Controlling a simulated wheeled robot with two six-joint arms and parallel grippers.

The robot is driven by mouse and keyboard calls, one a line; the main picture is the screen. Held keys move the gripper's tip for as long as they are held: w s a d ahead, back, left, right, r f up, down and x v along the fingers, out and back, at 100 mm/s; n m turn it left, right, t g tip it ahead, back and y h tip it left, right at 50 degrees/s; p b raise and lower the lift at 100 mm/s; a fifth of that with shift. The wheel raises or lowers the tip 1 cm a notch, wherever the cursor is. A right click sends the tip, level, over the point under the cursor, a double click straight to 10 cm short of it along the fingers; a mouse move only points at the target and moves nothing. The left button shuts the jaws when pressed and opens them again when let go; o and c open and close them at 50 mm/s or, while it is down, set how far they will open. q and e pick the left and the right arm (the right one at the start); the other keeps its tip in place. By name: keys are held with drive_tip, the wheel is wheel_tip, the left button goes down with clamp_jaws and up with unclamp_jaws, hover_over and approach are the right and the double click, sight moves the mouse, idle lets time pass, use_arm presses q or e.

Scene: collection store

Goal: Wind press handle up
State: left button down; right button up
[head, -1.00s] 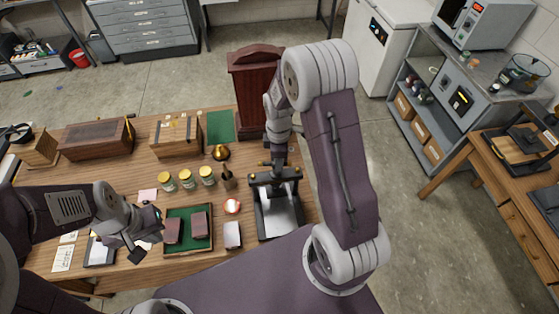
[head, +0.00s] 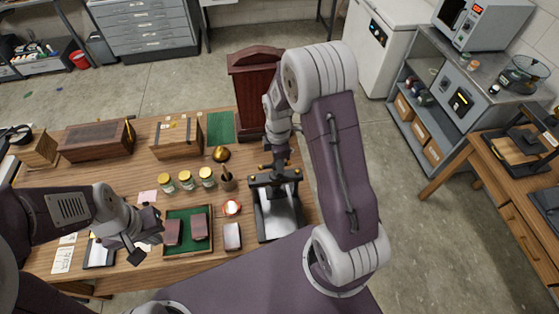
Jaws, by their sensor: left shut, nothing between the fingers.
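The press (head: 278,211) stands at the right front of the wooden table, with a black frame and a pale flat bed. Its handle at the top is mostly hidden by my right gripper; small brass-coloured ends (head: 261,168) show beside it. My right gripper (head: 281,164) points down at the top of the press, at the handle. Its fingers are too small and covered to show whether they hold the handle. My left gripper (head: 138,252) is shut and empty above the table's front left, beside the green-lined tray (head: 187,249) and well away from the press.
A tall reddish-brown wooden case (head: 254,92) stands close behind the press. Wooden boxes (head: 97,140) line the back. Open floor lies to the right.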

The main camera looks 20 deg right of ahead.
drive_tip(key=shift+o, duration=0.2)
drive_tip(key=shift+a, duration=0.15)
drive_tip(key=shift+w+r, duration=0.1)
drive_tip(key=shift+r, duration=0.35)
wheel_tip(320, 180, up, 8)
drive_tip(key=shift+r+b, duration=0.1)
drive_tip(key=shift+b, duration=1.05)
drive_tip(key=s+a+f+m+t+b, duration=0.1)
drive_tip(key=s+a+f+m+b, duration=0.2)
drive_tip(key=s+f+m+b, duration=0.9)
wheel_tip(320, 180, down, 5)
drive_tip(key=m, duration=0.3)
drive_tip(key=shift+s+r+m, duration=0.2)
drive_tip(key=shift+s+m, duration=0.1)
drive_tip(key=shift+s, duration=0.1)
